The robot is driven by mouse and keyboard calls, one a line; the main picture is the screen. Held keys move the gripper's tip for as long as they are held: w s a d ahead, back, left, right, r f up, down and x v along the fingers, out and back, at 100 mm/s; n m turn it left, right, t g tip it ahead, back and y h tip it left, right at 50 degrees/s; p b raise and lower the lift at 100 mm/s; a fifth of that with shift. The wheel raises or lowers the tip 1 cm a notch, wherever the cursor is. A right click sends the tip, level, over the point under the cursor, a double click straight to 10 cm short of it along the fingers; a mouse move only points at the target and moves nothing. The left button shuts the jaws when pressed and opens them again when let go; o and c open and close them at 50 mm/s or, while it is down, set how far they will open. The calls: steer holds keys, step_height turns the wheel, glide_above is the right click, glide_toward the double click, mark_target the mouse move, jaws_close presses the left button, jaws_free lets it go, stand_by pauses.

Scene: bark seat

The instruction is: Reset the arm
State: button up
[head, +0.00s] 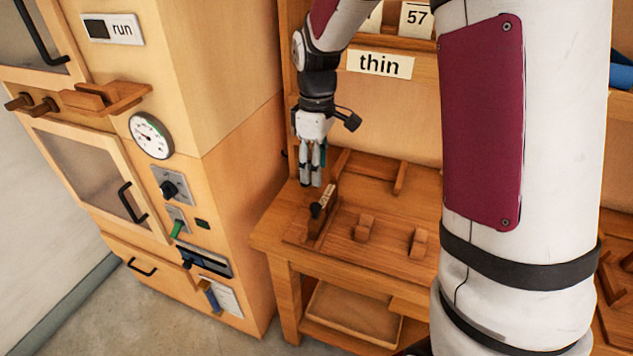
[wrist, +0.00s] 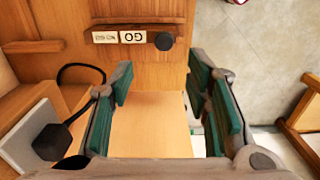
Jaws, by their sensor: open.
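My gripper (head: 313,165) hangs over the left part of the small wooden bench (head: 270,238), fingers pointing down. In the wrist view the gripper (wrist: 165,90) has its green-padded fingers wide apart with nothing between them. Just in front of the fingers is a wooden block with a black knob (head: 316,210) and a white label. The knob also shows in the wrist view (wrist: 165,41), beside a label reading "GO" (wrist: 133,37). The gripper appears apart from the block. My upper arm hides the right part of the bench.
Left stands a wooden cabinet with a gauge (head: 151,135), a green lever (head: 178,228) and a "run" sign (head: 112,29). Two wooden pegs (head: 365,227) (head: 418,243) stand on the bench. A "thin" label (head: 380,64) is on the shelf behind. Floor is clear at front left.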

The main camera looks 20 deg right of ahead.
steer(key=shift+r, duration=0.9)
steer(key=s+a+r+m+t, duration=0.2)
steer(key=s+r+m, duration=0.2)
steer(key=s+r, duration=0.65)
steer(key=s+a+m+t, duration=0.1)
steer(key=s+m, duration=0.4)
steer(key=s, duration=0.9)
steer(key=shift+s+a+r+t, duration=0.25)
steer(key=shift+s+r+t, duration=0.2)
steer(key=shift+t, duration=0.35)
steer(key=shift+w, duration=0.1)
